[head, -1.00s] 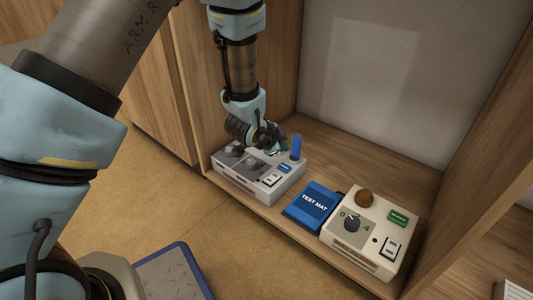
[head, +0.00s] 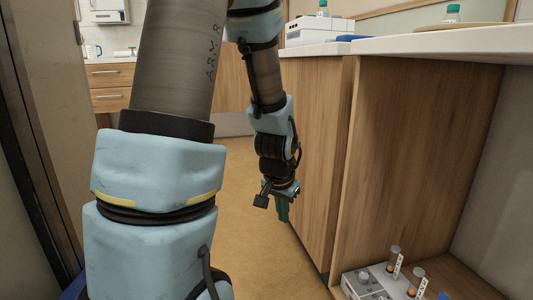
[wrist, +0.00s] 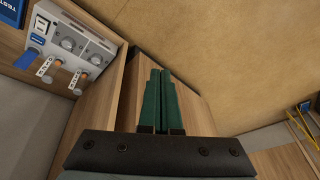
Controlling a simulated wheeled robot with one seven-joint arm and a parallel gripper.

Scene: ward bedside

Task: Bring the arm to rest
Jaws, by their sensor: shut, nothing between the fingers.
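My gripper (head: 283,215) hangs from my arm in front of the wooden cabinet side in the head view, pointing down over open floor. Its two green fingers (wrist: 160,75) lie side by side in the wrist view, shut with nothing between them. The gripper is apart from the control box (head: 372,283) in the low cabinet bay, at the bottom right of the head view. That box also shows at the upper left of the wrist view (wrist: 62,34), with knobs and toggle switches on top.
The cabinet side panel (head: 312,150) stands close to the right of my gripper. The counter (head: 400,47) above carries a white device (head: 318,30). A blue mat (wrist: 8,14) is at the wrist view's corner. Tan floor (head: 262,255) is clear below my gripper.

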